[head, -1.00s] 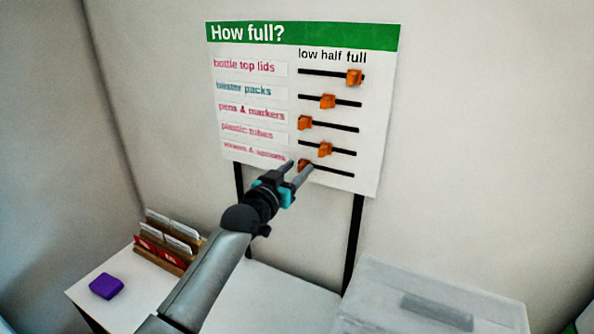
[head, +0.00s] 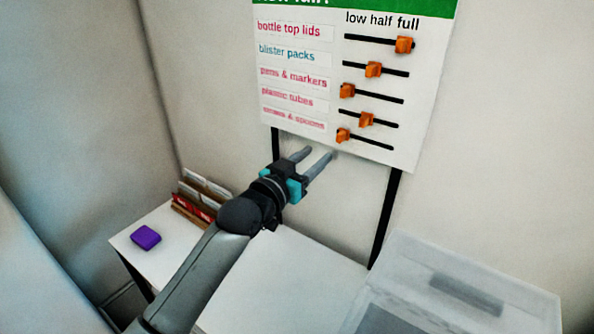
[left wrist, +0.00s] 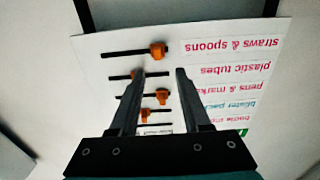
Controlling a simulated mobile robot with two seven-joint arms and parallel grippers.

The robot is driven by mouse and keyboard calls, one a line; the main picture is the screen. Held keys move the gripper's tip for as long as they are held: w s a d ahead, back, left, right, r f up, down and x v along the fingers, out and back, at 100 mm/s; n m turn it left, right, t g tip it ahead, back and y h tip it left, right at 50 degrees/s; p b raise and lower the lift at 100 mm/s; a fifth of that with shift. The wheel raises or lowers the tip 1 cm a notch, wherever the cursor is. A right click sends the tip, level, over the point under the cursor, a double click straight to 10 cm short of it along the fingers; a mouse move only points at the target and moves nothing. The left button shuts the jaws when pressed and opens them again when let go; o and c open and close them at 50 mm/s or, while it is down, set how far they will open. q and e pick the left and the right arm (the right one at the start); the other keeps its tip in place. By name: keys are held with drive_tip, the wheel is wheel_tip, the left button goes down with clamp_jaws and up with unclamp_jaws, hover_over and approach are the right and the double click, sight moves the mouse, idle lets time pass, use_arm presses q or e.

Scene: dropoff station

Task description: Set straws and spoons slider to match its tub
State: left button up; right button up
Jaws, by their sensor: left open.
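The straws and spoons slider is an orange knob (head: 343,136) at the left, low end of the bottom slot on the white board (head: 420,125). Its row label (head: 293,118) is blurred in the head view. In the left wrist view the board appears upside down, with the straws and spoons knob (left wrist: 157,49) at the top and its label (left wrist: 232,45) beside it. My left gripper (head: 318,155) is open and empty, below and left of that knob in the head view and apart from it. No straws and spoons tub can be made out. My right gripper is not in view.
A translucent bin (head: 460,300), card holder (head: 200,200) and purple block (head: 146,238) stand lower down.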

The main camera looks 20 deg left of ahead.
use_arm(q)
drive_tip(key=shift+s+a, duration=0.2)
drive_tip(key=shift+s, duration=0.7)
drive_tip(key=shift+s+a, duration=0.15)
drive_tip(key=shift+s, duration=0.8)
drive_tip(key=shift+s+a, duration=0.2)
drive_tip(key=shift+s, duration=0.7)
